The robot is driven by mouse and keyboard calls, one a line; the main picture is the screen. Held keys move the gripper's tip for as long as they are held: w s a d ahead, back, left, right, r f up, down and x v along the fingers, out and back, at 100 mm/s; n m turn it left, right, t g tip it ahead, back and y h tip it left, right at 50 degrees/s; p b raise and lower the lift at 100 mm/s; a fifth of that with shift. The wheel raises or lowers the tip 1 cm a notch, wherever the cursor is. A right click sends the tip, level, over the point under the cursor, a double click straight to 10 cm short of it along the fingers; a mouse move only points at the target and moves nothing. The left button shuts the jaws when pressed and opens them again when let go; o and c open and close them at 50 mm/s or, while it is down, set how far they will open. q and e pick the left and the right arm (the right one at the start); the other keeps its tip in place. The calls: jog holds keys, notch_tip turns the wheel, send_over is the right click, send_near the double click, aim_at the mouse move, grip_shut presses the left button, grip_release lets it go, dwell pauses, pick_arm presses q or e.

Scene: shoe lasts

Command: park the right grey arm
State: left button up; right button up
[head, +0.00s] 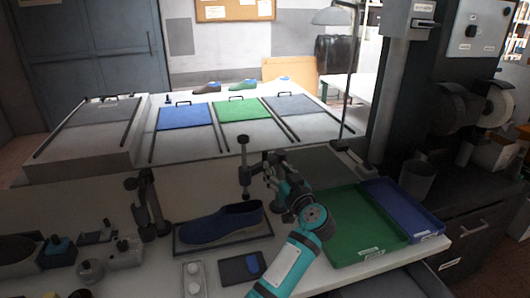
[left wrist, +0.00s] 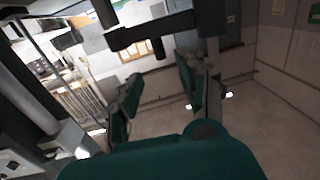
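A dark grey upright arm (head: 244,168) with a knob-like top stands behind the right part of the blue shoe (head: 222,222). Another dark grey arm (head: 146,205) stands to the left of the shoe. My left gripper (head: 270,172), on a teal arm, is just to the right of the right grey arm; I cannot tell whether they touch. In the left wrist view its two teal-padded fingers (left wrist: 158,78) are apart with nothing between them. A dark bar (left wrist: 150,32) crosses above the fingertips there. My right gripper is not in view.
The shoe lies on a dark tray at the front of the bench. A green tray (head: 352,243) and a blue tray (head: 412,217) lie to the right. A lamp (head: 334,16) stands behind.

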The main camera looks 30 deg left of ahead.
aim_at(266, 155)
pick_arm(q)
jog(key=x, duration=0.9)
jog(key=shift+w+a+p, duration=0.2)
jog(key=shift+a+p, duration=0.05)
jog(key=shift+p, duration=0.15)
jog(key=shift+c, duration=0.4)
grip_shut()
